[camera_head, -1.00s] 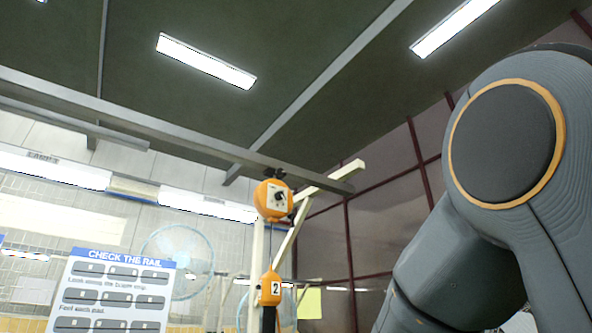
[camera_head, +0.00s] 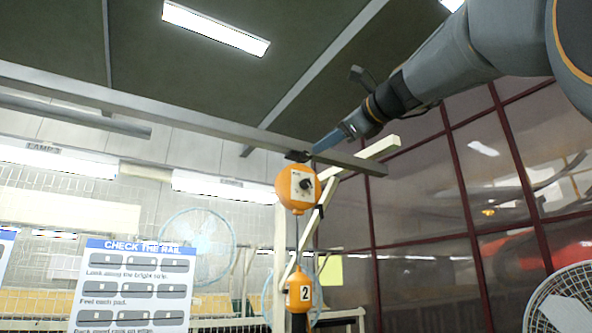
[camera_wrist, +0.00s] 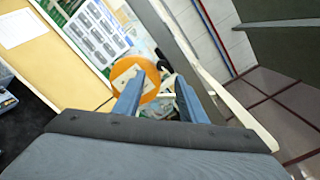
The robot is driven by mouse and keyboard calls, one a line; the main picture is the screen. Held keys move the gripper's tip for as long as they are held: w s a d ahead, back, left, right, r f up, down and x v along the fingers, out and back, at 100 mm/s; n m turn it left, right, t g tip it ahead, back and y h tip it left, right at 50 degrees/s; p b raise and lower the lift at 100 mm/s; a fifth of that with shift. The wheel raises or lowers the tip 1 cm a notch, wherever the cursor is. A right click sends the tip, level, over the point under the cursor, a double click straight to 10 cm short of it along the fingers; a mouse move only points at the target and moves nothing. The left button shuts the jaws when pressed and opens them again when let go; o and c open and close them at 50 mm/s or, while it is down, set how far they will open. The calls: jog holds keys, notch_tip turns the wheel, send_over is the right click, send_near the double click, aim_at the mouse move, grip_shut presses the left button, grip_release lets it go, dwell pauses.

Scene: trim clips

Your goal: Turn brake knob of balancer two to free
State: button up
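Balancer two is an orange round housing (camera_head: 285,192) hung under the overhead rail, with a white plate and a dark knob (camera_head: 306,185) on its face. An orange block marked 2 (camera_head: 300,292) hangs below it on a cable. My gripper (camera_head: 322,147) is above and slightly right of the housing, its blue fingers pointing down-left. In the wrist view the two blue fingers (camera_wrist: 160,78) stand apart, with nothing seen held. The orange housing (camera_wrist: 121,70) shows beyond the left finger, which partly covers its plate. The knob's setting is too small to read.
The grey rail (camera_head: 210,126) and a cream bracket arm (camera_head: 370,150) run close to my gripper. A sign reading CHECK THE RAIL (camera_head: 135,285) stands lower left. A fan (camera_head: 562,300) is at lower right.

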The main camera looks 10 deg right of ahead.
aim_at(306, 154)
jog(key=p+x, duration=0.3)
jog(key=x, duration=0.4)
jog(key=shift+w, duration=0.3)
grip_shut()
